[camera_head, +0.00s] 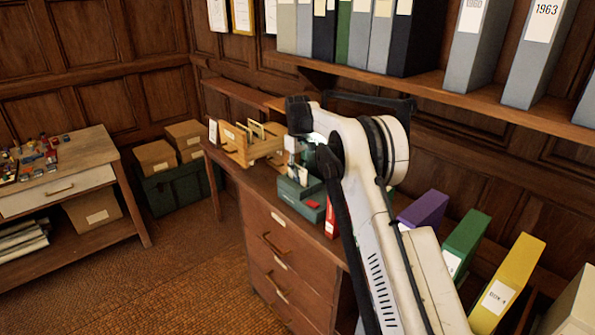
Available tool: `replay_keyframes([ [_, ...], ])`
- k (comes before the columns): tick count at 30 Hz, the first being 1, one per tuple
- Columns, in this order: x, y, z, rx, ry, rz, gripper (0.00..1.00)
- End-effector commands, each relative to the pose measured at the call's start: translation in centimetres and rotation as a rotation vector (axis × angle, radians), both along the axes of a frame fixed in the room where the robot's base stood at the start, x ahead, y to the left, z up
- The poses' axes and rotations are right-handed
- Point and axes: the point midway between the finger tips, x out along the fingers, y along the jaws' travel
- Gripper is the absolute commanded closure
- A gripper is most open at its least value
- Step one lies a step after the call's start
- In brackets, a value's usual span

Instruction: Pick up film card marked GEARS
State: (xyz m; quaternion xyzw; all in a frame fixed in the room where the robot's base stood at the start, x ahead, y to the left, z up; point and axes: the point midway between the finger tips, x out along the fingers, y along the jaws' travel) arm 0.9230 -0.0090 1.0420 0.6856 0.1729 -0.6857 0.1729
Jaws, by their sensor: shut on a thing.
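A wooden card box (236,148) stands on the dresser top with several upright cards or dividers in it. My gripper (299,150) is just right of the box, above a grey-green case, and is partly hidden by my own arm. It is shut on a small pale card (291,144). The marking on this card is too small to read, so I cannot tell whether it says GEARS. A white card (213,131) shows at the box's left end.
The grey-green case (298,191) with a red part sits below my gripper. Purple (423,209), green (467,240) and yellow (512,278) binders stand at the right. A shelf (450,92) of binders hangs above.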

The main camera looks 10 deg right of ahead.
Motion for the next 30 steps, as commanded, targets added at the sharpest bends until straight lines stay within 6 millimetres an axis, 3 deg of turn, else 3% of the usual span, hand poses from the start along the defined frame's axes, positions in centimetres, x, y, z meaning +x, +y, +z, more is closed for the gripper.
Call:
replay_keyframes([
  [10,0.0,0.0,1.0,0.0,0.0,0.0,1.0],
  [30,0.0,0.0,5.6,0.0,0.0,0.0,1.0],
])
